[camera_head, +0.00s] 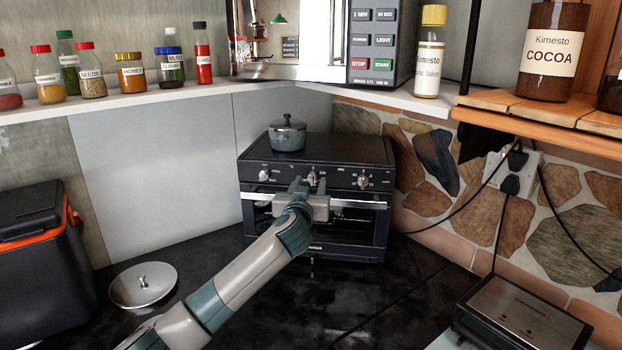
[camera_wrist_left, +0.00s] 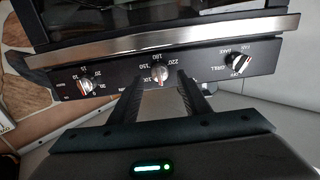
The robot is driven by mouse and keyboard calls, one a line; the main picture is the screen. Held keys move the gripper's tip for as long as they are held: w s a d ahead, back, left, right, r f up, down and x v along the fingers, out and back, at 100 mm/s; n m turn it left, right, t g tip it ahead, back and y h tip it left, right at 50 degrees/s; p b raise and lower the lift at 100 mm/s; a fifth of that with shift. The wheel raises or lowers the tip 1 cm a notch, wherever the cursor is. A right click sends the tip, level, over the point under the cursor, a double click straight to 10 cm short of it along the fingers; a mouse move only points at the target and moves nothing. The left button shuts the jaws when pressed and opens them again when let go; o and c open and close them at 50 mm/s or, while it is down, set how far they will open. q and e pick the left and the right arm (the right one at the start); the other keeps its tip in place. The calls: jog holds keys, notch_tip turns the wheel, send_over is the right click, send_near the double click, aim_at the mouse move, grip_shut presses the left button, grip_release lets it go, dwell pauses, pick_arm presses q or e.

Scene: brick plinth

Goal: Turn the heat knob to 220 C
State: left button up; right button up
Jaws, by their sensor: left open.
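The small black oven (camera_head: 316,160) stands on the dark worktop with three silver knobs along its front panel. The heat knob (camera_wrist_left: 160,75) is the middle one, with temperature numbers including 220 around it in the left wrist view, which shows the panel upside down. Its pointer setting is too small to read surely. My left gripper (camera_wrist_left: 161,84) is open, with one finger on each side of the heat knob; I cannot tell whether they touch it. In the head view my left gripper (camera_head: 309,187) is in front of the panel's middle and partly hides that knob. My right gripper is out of view.
The mode knob (camera_wrist_left: 240,65) and timer knob (camera_wrist_left: 85,86) flank the heat knob. A lidded pot (camera_head: 287,136) sits on the oven. A metal lid (camera_head: 143,285) and black cool box (camera_head: 38,260) are at left. A cable crosses the worktop at right.

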pick_arm(q)
jog(key=shift+w+d, duration=0.2)
jog(key=shift+w, duration=0.85)
jog(key=c, duration=1)
